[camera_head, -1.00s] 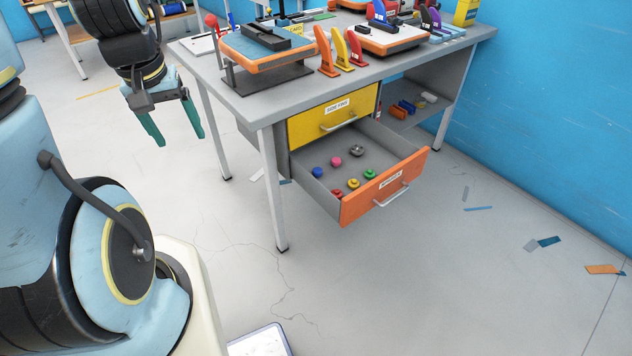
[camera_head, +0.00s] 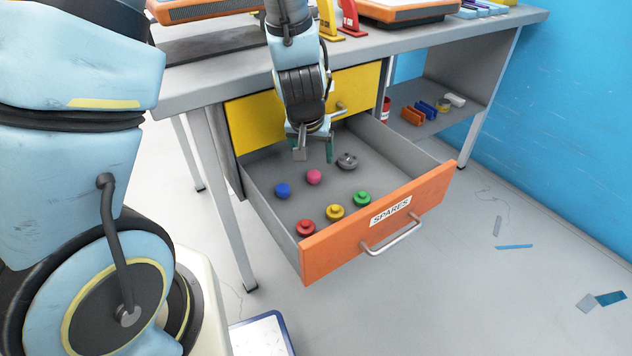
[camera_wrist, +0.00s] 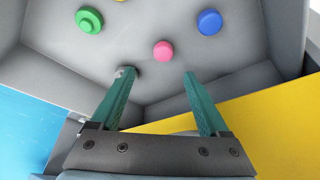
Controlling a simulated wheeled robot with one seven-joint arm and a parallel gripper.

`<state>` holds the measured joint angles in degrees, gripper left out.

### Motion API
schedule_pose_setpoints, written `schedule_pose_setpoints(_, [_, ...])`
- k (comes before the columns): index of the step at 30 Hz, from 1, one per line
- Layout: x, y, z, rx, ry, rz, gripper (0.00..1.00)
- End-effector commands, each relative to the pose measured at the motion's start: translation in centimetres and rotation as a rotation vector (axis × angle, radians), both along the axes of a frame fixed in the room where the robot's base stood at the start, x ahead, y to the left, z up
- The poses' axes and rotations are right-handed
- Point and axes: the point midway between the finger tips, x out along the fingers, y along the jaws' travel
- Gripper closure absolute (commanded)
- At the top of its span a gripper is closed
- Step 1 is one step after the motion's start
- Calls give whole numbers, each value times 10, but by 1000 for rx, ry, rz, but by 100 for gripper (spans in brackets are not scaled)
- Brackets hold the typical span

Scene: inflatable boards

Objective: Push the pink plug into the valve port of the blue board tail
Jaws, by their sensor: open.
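The pink plug (camera_head: 314,177) lies on the floor of the open orange-fronted drawer (camera_head: 335,248), between a blue plug and a grey valve-like piece. In the wrist view the pink plug (camera_wrist: 163,51) lies ahead of the fingertips, roughly between their lines. My gripper (camera_head: 316,152) is open and empty over the back part of the drawer; its teal fingers show in the wrist view (camera_wrist: 157,75). The tail of a board (camera_head: 205,8) with an orange edge shows at the top of the head view. The blue board tail and its valve port cannot be made out.
Blue (camera_head: 283,190), red (camera_head: 306,228), yellow (camera_head: 335,212) and green (camera_head: 361,199) plugs and the grey piece (camera_head: 347,161) share the drawer. The yellow upper drawer (camera_head: 255,122) is shut just behind my arm. The grey tabletop (camera_head: 460,38) overhangs above.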

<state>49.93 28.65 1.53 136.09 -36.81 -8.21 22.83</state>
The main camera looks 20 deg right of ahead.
Motion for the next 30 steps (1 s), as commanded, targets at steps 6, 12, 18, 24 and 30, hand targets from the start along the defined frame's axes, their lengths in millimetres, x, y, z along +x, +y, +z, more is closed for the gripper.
schedule_pose_setpoints(6, [11, -6, -33, 1, 3, 3, 21])
schedule_pose_setpoints(12, [15, -8, -44, 0, 2, 3, 21])
schedule_pose_setpoints(18, [26, -10, -73, 0, 4, 5, 21])
schedule_pose_setpoints(24, [31, -14, -86, -1, 2, 1, 21])
schedule_pose_setpoints(30, [31, -15, -86, -1, 1, 1, 21])
